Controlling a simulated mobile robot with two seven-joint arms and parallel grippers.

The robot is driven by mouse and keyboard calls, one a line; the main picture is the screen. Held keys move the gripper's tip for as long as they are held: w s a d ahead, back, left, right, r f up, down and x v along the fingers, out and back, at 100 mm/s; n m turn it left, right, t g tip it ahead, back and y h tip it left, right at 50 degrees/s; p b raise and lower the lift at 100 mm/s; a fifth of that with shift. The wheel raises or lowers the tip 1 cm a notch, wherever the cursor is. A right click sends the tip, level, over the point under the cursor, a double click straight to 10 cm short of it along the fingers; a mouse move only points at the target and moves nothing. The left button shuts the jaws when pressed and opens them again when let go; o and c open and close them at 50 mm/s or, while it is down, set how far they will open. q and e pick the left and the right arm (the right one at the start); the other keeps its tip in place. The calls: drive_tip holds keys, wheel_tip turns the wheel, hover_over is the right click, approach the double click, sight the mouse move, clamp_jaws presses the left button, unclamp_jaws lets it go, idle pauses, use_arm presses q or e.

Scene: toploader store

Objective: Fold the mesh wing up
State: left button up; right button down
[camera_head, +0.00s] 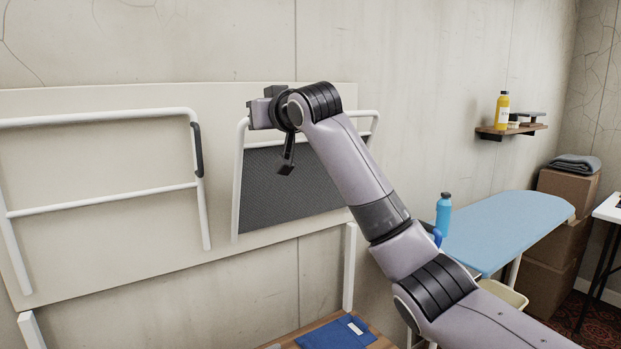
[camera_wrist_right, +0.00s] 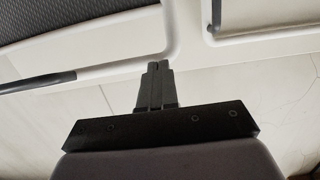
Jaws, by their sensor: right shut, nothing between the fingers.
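The mesh wing (camera_head: 285,195), a dark grey mesh panel in a white tube frame, stands nearly upright in front of a cream back board. In the right wrist view the mesh (camera_wrist_right: 75,25) fills the upper left, with a rounded frame corner. My right gripper (camera_head: 258,112) is at the wing's upper left corner, its arm crossing in front of the wing's upper right. The right gripper (camera_wrist_right: 157,68) is shut and empty, its tips close to the frame tube; I cannot tell whether they touch. My left gripper is out of view.
A second white tube frame with a dark grip (camera_head: 197,150) is on the board's left. Below are a white post (camera_head: 349,265) and a blue folder (camera_head: 338,336). To the right are a blue ironing board (camera_head: 510,225), a blue bottle (camera_head: 443,213), cardboard boxes (camera_head: 563,205) and a wall shelf (camera_head: 512,130).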

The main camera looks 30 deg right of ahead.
drive_tip(key=s+b, duration=0.1)
drive_tip(key=s, duration=0.1)
drive_tip(key=s+f+b, duration=0.1)
drive_tip(key=s+b, duration=0.1)
drive_tip(key=shift+s+d+f, duration=0.2)
drive_tip(key=shift+s, duration=0.1)
drive_tip(key=shift+s, duration=0.1)
drive_tip(key=s+r+b, duration=0.1)
drive_tip(key=s+b, duration=0.1)
drive_tip(key=s, duration=0.5)
drive_tip(key=shift+d, duration=0.3)
drive_tip(key=shift+w, duration=0.1)
